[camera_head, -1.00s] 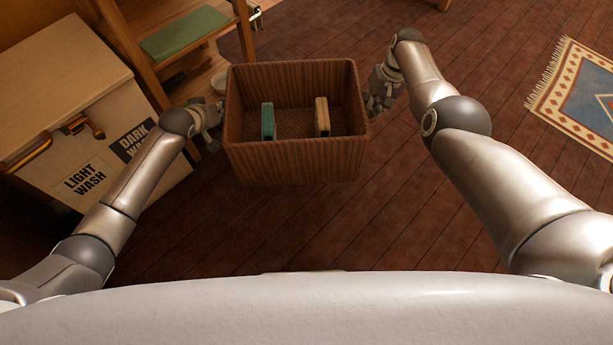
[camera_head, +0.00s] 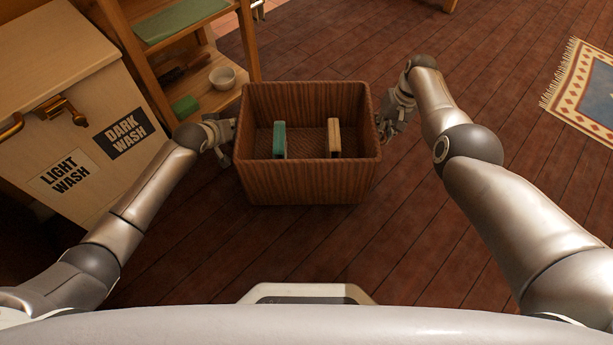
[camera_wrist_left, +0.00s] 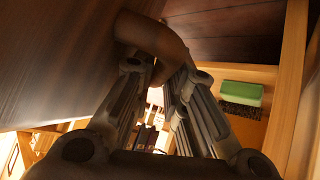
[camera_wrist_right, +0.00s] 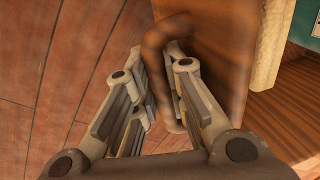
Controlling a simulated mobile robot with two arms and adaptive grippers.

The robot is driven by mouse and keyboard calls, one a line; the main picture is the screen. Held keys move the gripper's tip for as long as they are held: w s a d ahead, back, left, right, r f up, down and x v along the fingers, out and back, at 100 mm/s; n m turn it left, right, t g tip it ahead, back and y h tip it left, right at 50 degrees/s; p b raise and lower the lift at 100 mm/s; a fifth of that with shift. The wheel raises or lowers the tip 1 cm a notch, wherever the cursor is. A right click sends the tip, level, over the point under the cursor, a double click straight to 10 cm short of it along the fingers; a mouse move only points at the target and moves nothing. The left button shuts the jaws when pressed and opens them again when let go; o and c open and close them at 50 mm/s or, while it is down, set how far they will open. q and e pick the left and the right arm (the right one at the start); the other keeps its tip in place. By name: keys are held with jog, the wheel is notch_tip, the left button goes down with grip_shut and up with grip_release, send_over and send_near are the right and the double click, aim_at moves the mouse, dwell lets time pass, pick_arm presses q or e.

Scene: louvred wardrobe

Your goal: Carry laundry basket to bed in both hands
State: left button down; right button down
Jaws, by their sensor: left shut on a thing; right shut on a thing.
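The laundry basket (camera_head: 307,180) is brown, ribbed and box-shaped, and it sits upright between my two hands in the head view. A teal item (camera_head: 279,139) and a tan item (camera_head: 334,138) stand inside it. My left gripper (camera_head: 223,136) is shut on the brown handle (camera_wrist_left: 150,38) at the basket's left side. My right gripper (camera_head: 393,118) is shut on the handle (camera_wrist_right: 157,65) at its right side. The basket's underside is hidden, so its height above the floor is hard to tell. The bed is not visible.
A pale hamper (camera_head: 58,100) with "LIGHT WASH" and "DARK WASH" labels stands at left. Beside it is a wooden shelf unit (camera_head: 137,62) with a white bowl (camera_head: 222,78), close to my left arm. A patterned rug (camera_head: 590,95) lies at right. Wooden floor (camera_head: 430,260) is clear around the basket.

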pick_arm(q)
jog(key=shift+w+a, duration=0.1)
jog(key=shift+w, duration=0.05)
pick_arm(e)
jog(key=shift+w+d, duration=0.1)
jog(key=shift+d, duration=0.1)
